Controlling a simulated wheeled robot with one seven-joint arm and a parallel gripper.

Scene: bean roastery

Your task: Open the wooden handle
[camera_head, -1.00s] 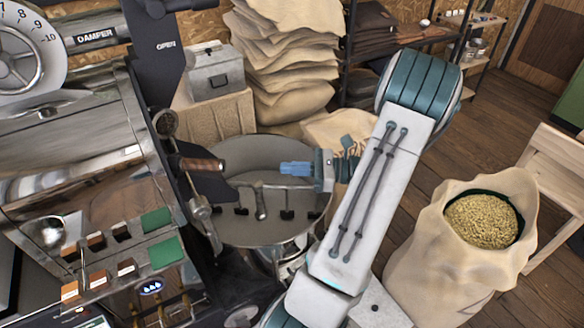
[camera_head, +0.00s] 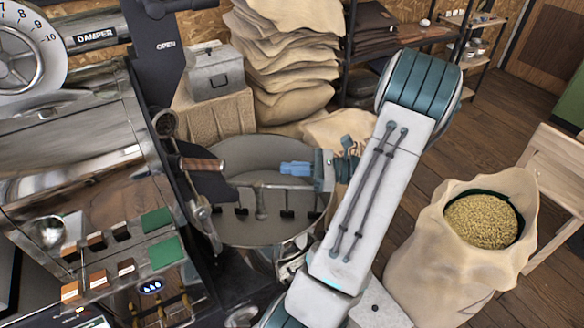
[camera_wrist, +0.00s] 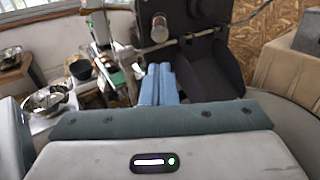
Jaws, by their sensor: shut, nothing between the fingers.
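The wooden handle (camera_head: 202,164) is a short brown grip on the dark front of the roasting machine, above the left side of the round cooling pan. My gripper (camera_head: 283,168) has light blue fingers and hangs over the pan, to the right of the handle with a clear gap between them. In the wrist view the blue fingers of my gripper (camera_wrist: 159,70) are together and empty, pointing at the machine's dark parts. I cannot make out the wooden grip clearly in the wrist view.
The round cooling pan (camera_head: 262,239) with its stirring arms lies below my gripper. A sack of beans (camera_head: 425,262) stands at the right. Stacked sacks (camera_head: 285,62) and a grey metal box (camera_head: 214,72) are behind. The roaster's control panel (camera_head: 120,255) fills the left.

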